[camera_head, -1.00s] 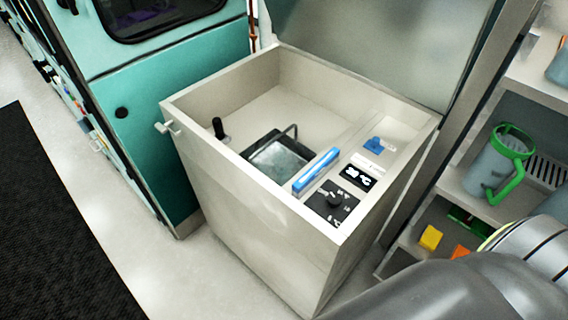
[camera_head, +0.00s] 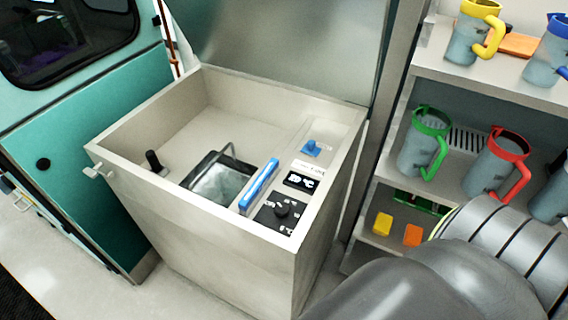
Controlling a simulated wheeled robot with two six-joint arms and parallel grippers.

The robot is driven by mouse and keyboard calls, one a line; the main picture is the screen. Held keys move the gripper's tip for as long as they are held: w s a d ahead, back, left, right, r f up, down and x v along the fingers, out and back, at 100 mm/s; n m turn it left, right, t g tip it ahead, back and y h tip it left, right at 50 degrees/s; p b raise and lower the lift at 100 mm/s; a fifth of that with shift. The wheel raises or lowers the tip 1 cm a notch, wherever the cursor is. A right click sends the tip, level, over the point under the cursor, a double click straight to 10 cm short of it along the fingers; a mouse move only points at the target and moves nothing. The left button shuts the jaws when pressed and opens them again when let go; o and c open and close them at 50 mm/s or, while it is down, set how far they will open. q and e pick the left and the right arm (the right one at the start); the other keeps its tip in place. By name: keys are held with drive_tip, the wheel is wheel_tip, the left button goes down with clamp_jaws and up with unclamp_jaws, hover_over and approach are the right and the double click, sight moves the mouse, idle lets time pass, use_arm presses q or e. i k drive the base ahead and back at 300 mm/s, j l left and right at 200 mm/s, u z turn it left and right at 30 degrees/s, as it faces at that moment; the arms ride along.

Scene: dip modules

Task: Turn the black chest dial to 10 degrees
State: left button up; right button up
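The open chest (camera_head: 215,240) stands in the middle of the head view with its lid raised at the back. The black dial (camera_head: 281,210) sits on a dark square panel at the chest's front right corner. A small black display (camera_head: 299,181) with white characters, ending in °C, is just behind it; its digits are too small to read surely. A blue bar (camera_head: 259,184) lies left of the dial. A blue knob (camera_head: 311,147) is farther back. My grey right arm shows at the lower right, apart from the dial. Neither gripper is in view.
A clear bin with a wire handle (camera_head: 217,175) and a black upright knob (camera_head: 153,160) are inside the chest. Shelves at right hold mugs with yellow, green (camera_head: 425,140), red (camera_head: 495,162) and blue handles. The space above the chest is open.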

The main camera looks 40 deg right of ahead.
sight(282, 208)
drive_tip(key=z, duration=1.1)
drive_tip(key=l, duration=0.15)
drive_tip(key=k+u, duration=0.05)
